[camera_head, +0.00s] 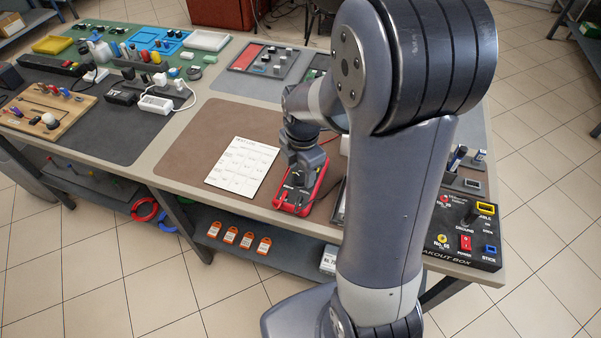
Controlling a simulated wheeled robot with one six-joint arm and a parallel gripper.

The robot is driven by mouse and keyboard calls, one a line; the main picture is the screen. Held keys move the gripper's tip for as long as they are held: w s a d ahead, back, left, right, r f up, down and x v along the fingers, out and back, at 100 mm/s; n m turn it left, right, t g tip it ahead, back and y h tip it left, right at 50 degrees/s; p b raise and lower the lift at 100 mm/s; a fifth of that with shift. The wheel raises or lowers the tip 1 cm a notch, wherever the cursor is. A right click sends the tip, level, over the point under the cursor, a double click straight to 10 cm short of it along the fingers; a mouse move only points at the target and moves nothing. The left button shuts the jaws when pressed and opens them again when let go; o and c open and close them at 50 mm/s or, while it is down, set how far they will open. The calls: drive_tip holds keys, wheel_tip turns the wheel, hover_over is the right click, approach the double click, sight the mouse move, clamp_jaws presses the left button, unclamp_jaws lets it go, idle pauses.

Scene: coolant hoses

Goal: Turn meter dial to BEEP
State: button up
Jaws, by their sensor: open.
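The red meter (293,203) lies on the bench near the front edge, beside a white printed sheet. My gripper (301,182) is over the meter, pointing down at its middle. It hides the dial and most of the meter's face, so the dial's setting and the BEEP mark cannot be read. The jaws are open. I cannot tell whether the fingers touch the dial.
The white sheet (242,167) lies left of the meter on a brown mat (190,150). A black breakout box (462,236) with switches is at the right. My arm blocks the view of the bench between meter and box. Tools fill the bench's left end.

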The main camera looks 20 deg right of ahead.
sight(300, 179)
drive_tip(key=shift+w+f, duration=0.1)
drive_tip(key=shift+f, duration=1)
drive_tip(key=c, duration=1)
